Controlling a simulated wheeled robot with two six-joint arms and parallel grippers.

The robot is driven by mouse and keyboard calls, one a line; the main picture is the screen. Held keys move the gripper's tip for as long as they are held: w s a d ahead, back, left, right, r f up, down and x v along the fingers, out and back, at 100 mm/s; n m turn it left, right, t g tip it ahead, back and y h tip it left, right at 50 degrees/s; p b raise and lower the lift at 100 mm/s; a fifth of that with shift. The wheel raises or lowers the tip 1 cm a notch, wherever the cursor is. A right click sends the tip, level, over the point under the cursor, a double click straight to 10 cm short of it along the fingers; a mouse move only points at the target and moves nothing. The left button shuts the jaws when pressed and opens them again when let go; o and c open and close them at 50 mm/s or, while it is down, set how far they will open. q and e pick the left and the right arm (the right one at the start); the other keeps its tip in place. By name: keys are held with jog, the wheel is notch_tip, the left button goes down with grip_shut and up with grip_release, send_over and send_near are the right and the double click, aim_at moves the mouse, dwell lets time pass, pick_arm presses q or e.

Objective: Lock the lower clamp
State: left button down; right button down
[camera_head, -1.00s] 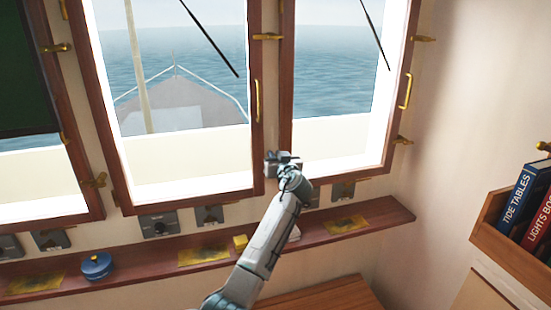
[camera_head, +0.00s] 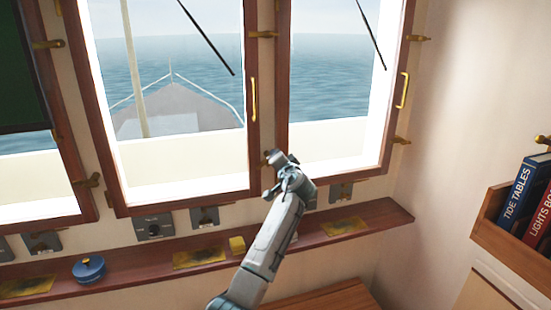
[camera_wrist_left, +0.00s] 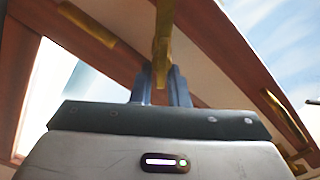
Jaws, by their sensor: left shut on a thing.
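My left gripper (camera_head: 273,160) is at the lower part of the post between the middle window (camera_head: 178,198) and the right window (camera_head: 330,172). The left wrist view shows its two blue-grey fingers (camera_wrist_left: 161,88) shut on the brass lower clamp (camera_wrist_left: 162,35), one finger on each side. In the head view the gripper hides most of this clamp; a bit of brass (camera_head: 266,155) shows beside the gripper. A brass upper clamp (camera_head: 263,34) sticks out sideways higher on the same post. My right gripper is not in view.
Brass window handles (camera_head: 253,100) stand out nearby. A bookshelf (camera_head: 500,243) is at the right. The wall right of the windows is clear.

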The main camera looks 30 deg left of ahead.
pick_arm(q)
jog(key=m, duration=0.3)
jog(key=shift+w+d+f+m+p, duration=0.1)
jog(key=shift+d+f+m+p, duration=0.05)
jog(key=shift+f+m+p, duration=0.4)
jog(key=shift+m+p, duration=0.1)
jog(key=shift+m, duration=0.55)
jog(key=shift+f+m+p, duration=0.15)
jog(key=shift+m+p, duration=0.15)
jog(key=shift+m, duration=0.5)
jog(key=c, duration=1.6)
grip_release()
jog(key=shift+d, duration=0.1)
jog(key=b+v, duration=0.4)
jog(key=v, duration=0.6)
jog(key=shift+s+d, duration=0.2)
jog(key=shift+s, duration=0.05)
